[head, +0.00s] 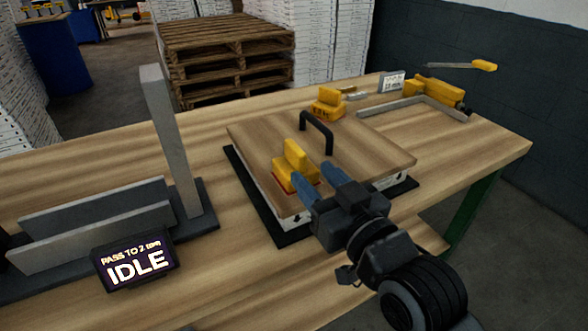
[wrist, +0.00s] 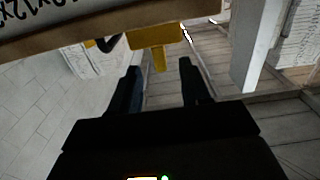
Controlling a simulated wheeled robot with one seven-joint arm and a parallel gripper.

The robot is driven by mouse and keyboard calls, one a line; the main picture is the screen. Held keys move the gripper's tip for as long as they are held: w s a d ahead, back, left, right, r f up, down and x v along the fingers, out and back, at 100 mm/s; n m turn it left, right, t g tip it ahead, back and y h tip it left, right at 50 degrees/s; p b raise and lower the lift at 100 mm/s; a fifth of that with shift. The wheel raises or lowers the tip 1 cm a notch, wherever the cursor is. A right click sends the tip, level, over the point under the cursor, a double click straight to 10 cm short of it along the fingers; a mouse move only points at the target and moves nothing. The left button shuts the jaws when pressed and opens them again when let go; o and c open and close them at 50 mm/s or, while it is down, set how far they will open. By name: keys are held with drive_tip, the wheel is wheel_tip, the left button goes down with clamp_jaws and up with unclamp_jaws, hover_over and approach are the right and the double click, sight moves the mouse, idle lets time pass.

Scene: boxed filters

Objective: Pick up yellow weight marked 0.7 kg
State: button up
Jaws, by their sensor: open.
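A yellow weight (head: 294,172) with an upright tab stands on a red-edged patch near the front left of a wooden lid. A second yellow weight (head: 328,104) sits behind the lid's black handle. I cannot read a 0.7 kg mark on either. My gripper (head: 312,190) is open and empty, just right of the nearer weight. In the wrist view a yellow weight (wrist: 155,36) shows ahead of my open fingers (wrist: 160,78), its tab pointing into the gap between them. The fingers look apart from it.
The lid (head: 375,150) with its black handle (head: 317,128) covers a box on a black mat (head: 262,215). A grey post (head: 168,135) and metal rails stand left, behind a display (head: 137,262) reading IDLE. A yellow-handled clamp (head: 440,92) is at the back right.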

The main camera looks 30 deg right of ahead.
sight(295, 154)
drive_tip(key=w+p, duration=0.1)
drive_tip(key=w, duration=0.6)
drive_tip(key=shift+w+p, duration=0.3)
clamp_jaws()
drive_tip(key=shift+r, duration=0.1)
idle(0.4)
